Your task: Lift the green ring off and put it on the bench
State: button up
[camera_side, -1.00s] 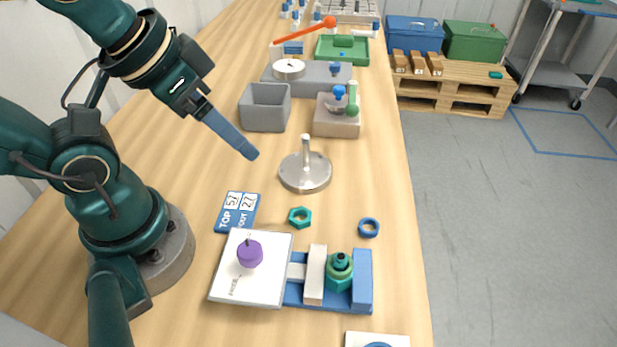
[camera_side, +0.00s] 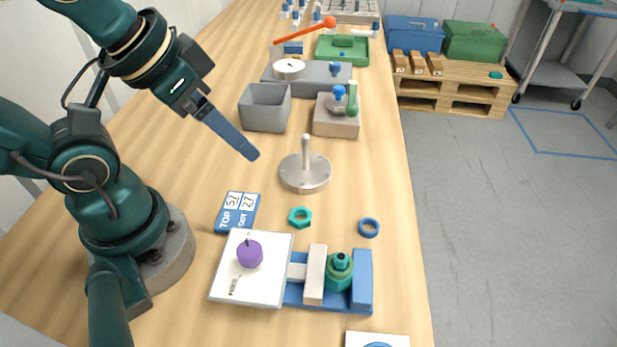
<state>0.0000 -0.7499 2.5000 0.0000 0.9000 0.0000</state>
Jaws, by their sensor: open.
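A green vessel (camera_side: 340,272) with a ring-like collar and a dark hole on top stands upright in a blue clamp (camera_side: 362,280), beside a cream jaw block (camera_side: 315,275). I cannot clearly tell the ring from the body. A separate green hexagonal ring (camera_side: 300,217) lies flat on the bench (camera_side: 400,265). My gripper (camera_side: 248,152) is open and empty, its long blue fingers in line with each other in this view. It is above the bench, up and left of the clamp, well apart from both green things.
A blue ring (camera_side: 368,228) lies right of the hexagonal one. A white plate (camera_side: 225,285) with a purple knob (camera_side: 249,253) adjoins the clamp. A blue number card (camera_side: 237,212), a metal post on a round base (camera_side: 305,172) and a grey bin (camera_side: 264,108) stand nearby. Bench is bare right of the post.

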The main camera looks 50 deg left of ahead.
jog(key=g, duration=0.6)
send_over(341, 256)
notch_tip(341, 256, down, 6)
jog(key=shift+r, duration=0.25)
jog(key=shift+s+f, duration=0.1)
jog(key=shift+f, duration=2.45)
